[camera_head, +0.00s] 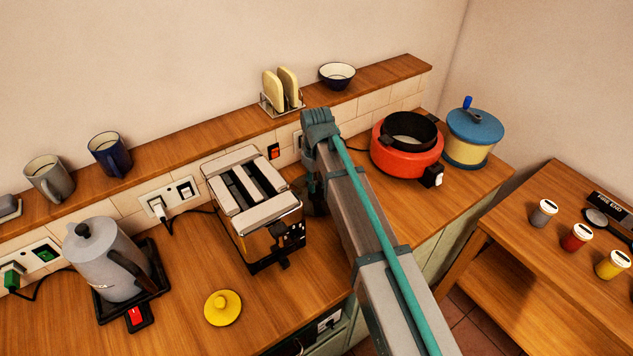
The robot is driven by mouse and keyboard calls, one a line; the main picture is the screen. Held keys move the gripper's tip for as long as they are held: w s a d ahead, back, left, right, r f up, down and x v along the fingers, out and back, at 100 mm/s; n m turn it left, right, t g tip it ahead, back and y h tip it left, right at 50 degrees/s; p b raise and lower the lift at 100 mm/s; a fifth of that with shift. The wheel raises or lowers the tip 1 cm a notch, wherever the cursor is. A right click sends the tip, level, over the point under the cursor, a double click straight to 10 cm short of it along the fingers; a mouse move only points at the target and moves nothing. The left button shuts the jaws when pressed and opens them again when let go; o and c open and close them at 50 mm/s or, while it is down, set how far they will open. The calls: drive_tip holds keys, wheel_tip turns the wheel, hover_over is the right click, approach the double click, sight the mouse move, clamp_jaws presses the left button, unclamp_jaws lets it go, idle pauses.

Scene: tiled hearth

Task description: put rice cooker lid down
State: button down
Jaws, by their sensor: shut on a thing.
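The red rice cooker (397,160) stands at the right end of the counter, with its dark inner pot open at the top. My gripper (311,186) points down beside the toaster, mostly hidden behind my arm. It is shut on a dark round thing (313,208), seemingly the rice cooker lid, low at the counter. Its outline is mostly covered, and I cannot tell whether it touches the counter. A yellow lid with a knob (222,307) lies apart on the front of the counter.
A toaster (254,205) stands just left of my gripper. A kettle (100,262) is at the left, and a blue-lidded pot (472,133) is behind the rice cooker. A ledge (225,145) runs along the wall.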

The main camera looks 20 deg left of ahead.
drive_tip(key=shift+f, duration=0.4)
drive_tip(key=shift+f, duration=0.1)
drive_tip(key=c, duration=1)
unclamp_jaws()
drive_tip(key=shift+o, duration=0.2)
wheel_tip(320, 180, up, 12)
drive_tip(key=b, duration=0.3)
